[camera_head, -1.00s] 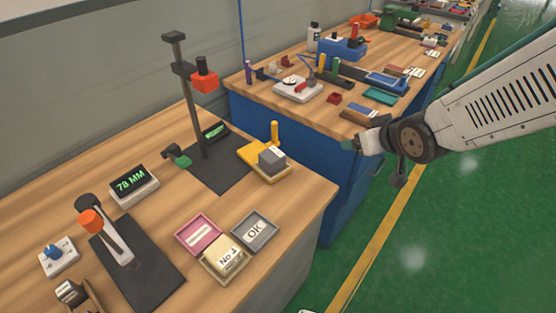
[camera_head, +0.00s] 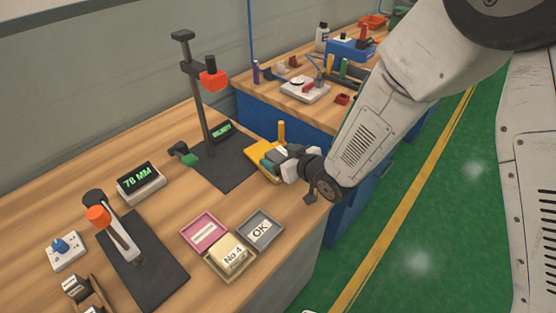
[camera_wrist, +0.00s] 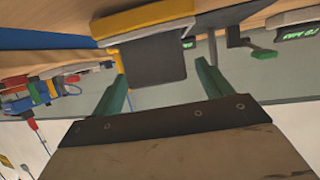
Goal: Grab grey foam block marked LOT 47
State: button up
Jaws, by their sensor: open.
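The grey foam block (camera_wrist: 146,62) sits against a yellow holder (camera_wrist: 150,17), which shows at the top of the wrist view. No LOT 47 marking can be read. In the head view the holder (camera_head: 258,149) stands near the bench's right edge, and my gripper (camera_head: 273,157) is at it, largely covering the block. In the wrist view my gripper (camera_wrist: 162,72) is open, its two green fingers spread. The block is ahead of and between the fingertips, close to the left one. Whether a finger touches it cannot be told.
A yellow post (camera_head: 281,131) rises beside the holder. A dark stand with a red-orange head (camera_head: 212,79) is to its left. Pink (camera_head: 203,231), cream (camera_head: 230,257) and grey OK (camera_head: 260,230) trays lie nearer. A display (camera_head: 139,181) reads 78 MM.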

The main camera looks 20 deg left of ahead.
jog(key=shift+w+a+f, duration=0.25)
jog(key=shift+w+a, duration=0.15)
jog(key=shift+a, duration=0.15)
jog(key=c, duration=1.1)
jog(key=shift+o, duration=0.2)
jog(key=shift+r, duration=0.1)
